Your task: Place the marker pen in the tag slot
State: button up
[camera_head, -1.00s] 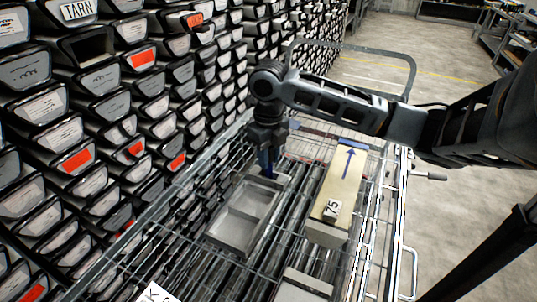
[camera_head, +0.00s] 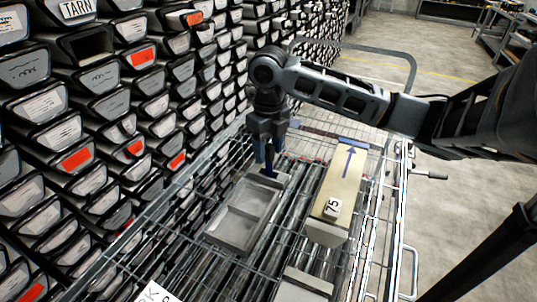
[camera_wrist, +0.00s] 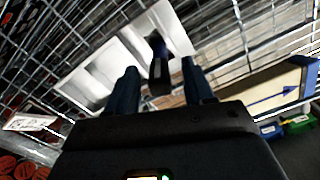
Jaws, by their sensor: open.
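My gripper (camera_head: 266,158) is open above the far end of the grey tray (camera_head: 236,240), its fingers pointing down. In the wrist view, the two blue fingers of my gripper (camera_wrist: 160,70) stand apart. Between them is a dark, blue-ended marker pen (camera_wrist: 158,68), with gaps on both sides. The marker pen (camera_head: 269,173) shows just below the fingertips in the head view, at the tray's far end. It appears to stand roughly upright there. The tag slot itself is too small and partly hidden to make out, so how deep the pen sits cannot be told.
A long tan box (camera_head: 335,195) marked 75 with a blue arrow lies right of the tray on the wire cart (camera_head: 395,215). Racks of labelled liners (camera_head: 110,110) line the left. Green (camera_wrist: 298,123) and blue (camera_wrist: 270,130) items lie at right in the wrist view.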

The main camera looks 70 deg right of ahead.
notch_tip(320, 180, up, 10)
jog(key=shift+f+b, duration=0.15)
jog(key=shift+b, duration=0.35)
dwell(0.4)
